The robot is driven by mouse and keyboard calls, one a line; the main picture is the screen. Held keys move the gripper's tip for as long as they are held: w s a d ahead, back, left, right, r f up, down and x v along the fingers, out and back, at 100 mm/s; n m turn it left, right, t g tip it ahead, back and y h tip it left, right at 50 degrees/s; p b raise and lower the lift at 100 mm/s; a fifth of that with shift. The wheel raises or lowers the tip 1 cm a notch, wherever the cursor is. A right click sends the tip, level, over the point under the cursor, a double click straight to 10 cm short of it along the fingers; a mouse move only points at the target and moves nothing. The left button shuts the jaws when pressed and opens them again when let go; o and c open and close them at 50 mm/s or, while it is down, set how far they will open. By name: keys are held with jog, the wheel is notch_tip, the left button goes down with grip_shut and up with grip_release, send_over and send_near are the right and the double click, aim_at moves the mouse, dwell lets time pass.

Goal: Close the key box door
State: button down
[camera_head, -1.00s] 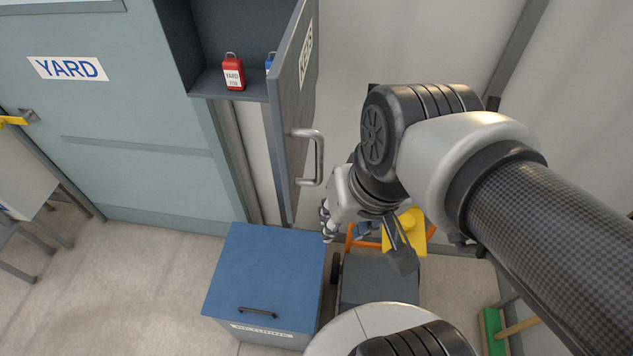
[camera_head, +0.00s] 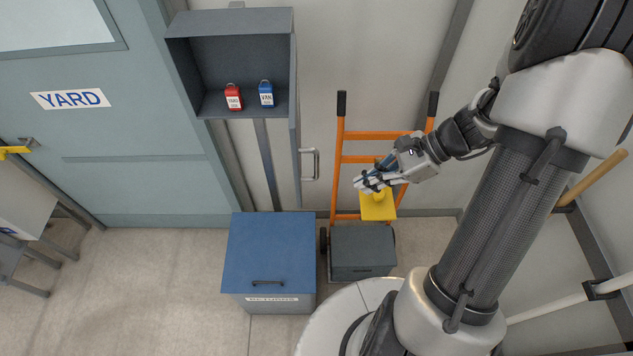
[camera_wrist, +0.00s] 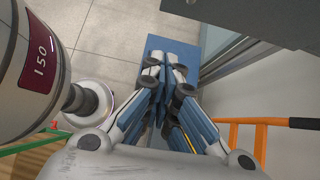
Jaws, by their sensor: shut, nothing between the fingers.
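The grey key box (camera_head: 230,62) hangs on the wall with its front open. Its door (camera_head: 296,125) stands out from the right side, almost edge-on, with a metal handle (camera_head: 312,164) on its right face. My gripper (camera_head: 364,184) is right of the handle and a little lower in the head view, apart from it and empty. In the wrist view my gripper's fingers (camera_wrist: 164,68) are closed together, and a grey panel, probably the door (camera_wrist: 262,62), is at upper right.
A blue lidded bin (camera_head: 270,250) stands on the floor below the box. An orange hand truck (camera_head: 338,150) leans on the wall behind my gripper, with a grey case (camera_head: 362,252) and a yellow object (camera_head: 378,207) by it.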

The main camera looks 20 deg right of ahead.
jog(key=a+r+x, duration=0.2)
jog(key=x, duration=1)
jog(key=shift+w+a+f, duration=0.25)
jog(key=shift+w, duration=0.1)
